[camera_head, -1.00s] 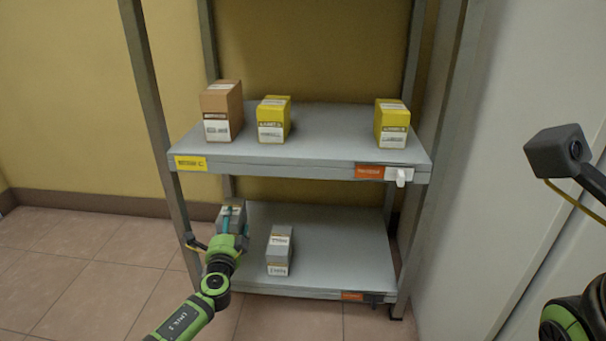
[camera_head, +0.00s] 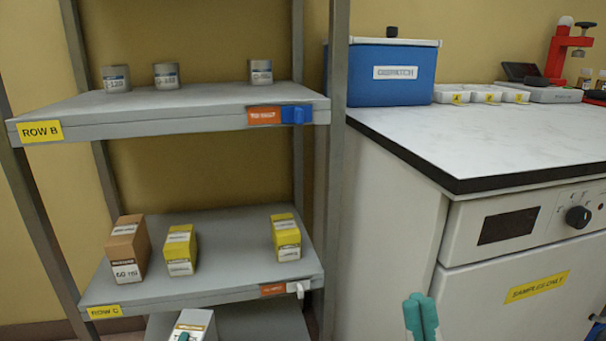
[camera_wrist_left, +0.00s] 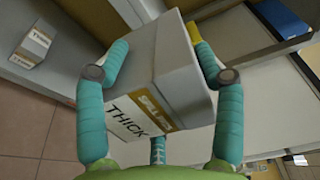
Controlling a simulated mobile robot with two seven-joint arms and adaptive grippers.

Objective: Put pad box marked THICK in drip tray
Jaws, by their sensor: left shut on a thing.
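The pad box marked THICK (camera_wrist_left: 165,85) is a grey box with a white label. My left gripper (camera_wrist_left: 157,85) is shut on it, with a teal finger on either side, in the left wrist view. In the head view the top of a grey box (camera_head: 195,322) shows at the bottom edge, with a bit of my left gripper (camera_head: 184,336) in front. My right gripper (camera_head: 421,316) shows as two teal fingers close together at the bottom, before the white cabinet; their gap is unclear. I cannot make out which thing is the drip tray.
A shelf labelled ROW C (camera_head: 225,285) holds a brown box (camera_head: 127,250) and two yellow boxes. ROW B (camera_head: 170,118) above holds three grey cans. The counter (camera_head: 470,140) at right carries a blue DISPATCH box (camera_head: 390,88) and small white trays (camera_head: 485,95); its front is clear.

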